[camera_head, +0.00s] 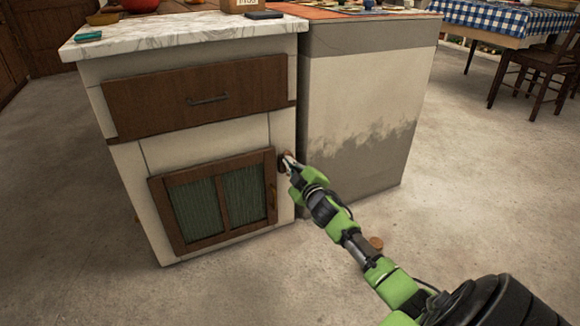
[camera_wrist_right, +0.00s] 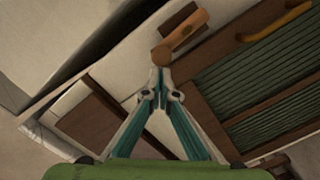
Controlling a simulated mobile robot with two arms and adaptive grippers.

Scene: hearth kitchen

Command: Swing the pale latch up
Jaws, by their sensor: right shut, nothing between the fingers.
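The pale latch (camera_wrist_right: 184,32) is a short tan wooden bar beside the frame of the cabinet door, lying at a slant in the right wrist view. A darker brown block (camera_wrist_right: 161,55) sits at its lower end. In the head view the latch is small and mostly hidden behind my gripper. My right gripper (camera_head: 287,161) is at the upper right corner of the cabinet door (camera_head: 208,243). In the wrist view its closed, empty fingertips (camera_wrist_right: 160,84) are just below the brown block; I cannot tell whether they touch. My left gripper is out of view.
The door has green ribbed panels and an upright handle (camera_wrist_right: 285,20). A drawer (camera_head: 200,97) is above it, under a marble worktop (camera_head: 190,30). A pale and grey block (camera_head: 365,105) stands close on the right. Open floor (camera_head: 70,200) lies left and in front.

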